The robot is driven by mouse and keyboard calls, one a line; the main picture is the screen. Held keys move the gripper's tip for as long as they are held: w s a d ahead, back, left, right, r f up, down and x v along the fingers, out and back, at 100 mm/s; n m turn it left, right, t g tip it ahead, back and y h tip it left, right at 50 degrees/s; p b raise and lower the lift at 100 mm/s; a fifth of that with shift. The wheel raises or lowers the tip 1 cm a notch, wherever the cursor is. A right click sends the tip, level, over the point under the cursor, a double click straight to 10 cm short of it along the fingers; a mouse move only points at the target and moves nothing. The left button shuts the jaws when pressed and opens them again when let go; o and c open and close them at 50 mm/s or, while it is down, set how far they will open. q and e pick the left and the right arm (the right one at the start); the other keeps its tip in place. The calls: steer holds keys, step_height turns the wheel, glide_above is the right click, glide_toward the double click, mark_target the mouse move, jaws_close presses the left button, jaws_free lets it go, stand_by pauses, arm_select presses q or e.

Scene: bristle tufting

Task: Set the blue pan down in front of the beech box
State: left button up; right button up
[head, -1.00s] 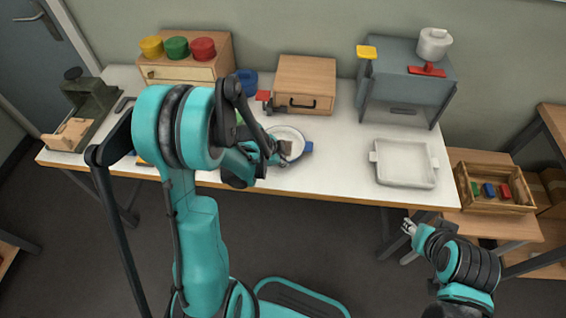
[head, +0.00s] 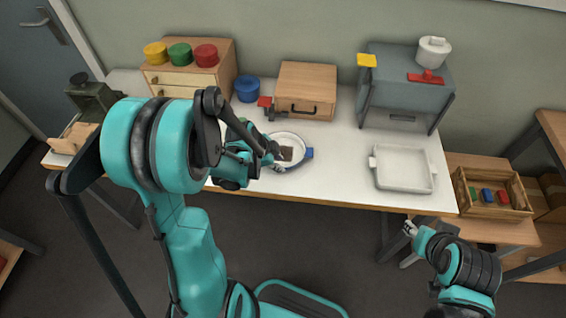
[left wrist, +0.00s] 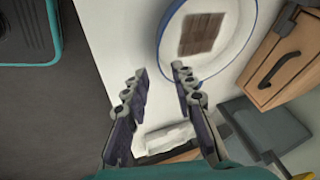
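The blue pan (head: 297,161), white inside with a blue rim and a blue tab at its right, is on the table in front of the beech box (head: 307,88). A brown square patch lies inside it. The pan also shows in the left wrist view (left wrist: 235,62), beyond the fingertips. My left gripper (head: 276,158) is at the pan's near left edge. In the left wrist view its fingers (left wrist: 160,72) are apart with nothing between them. My right gripper (head: 408,229) is off the table's front edge, too small to read.
A blue round container (head: 246,90) stands left of the beech box, with a small red-topped clamp (head: 267,104) nearby. A drawer cabinet (head: 216,75), a grey stand (head: 404,85) and a white tray (head: 403,183) are also on the table. Table between pan and tray is clear.

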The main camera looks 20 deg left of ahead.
arm_select(q)
steer(key=s+d+r+n+t+y+p, duration=0.1)
steer(key=s+d+r+n, duration=0.2)
steer(key=s+r+n, duration=0.3)
steer(key=s+d+r+n+t+y, duration=0.1)
steer(key=s+d+r+n, duration=0.2)
steer(key=s+r+n, duration=0.3)
step_height(320, 180, up, 5)
steer(key=shift+s+d+r+p, duration=0.15)
steer(key=shift+s+d+p, duration=0.25)
steer(key=shift+s, duration=0.65)
steer(key=shift+a, duration=0.1)
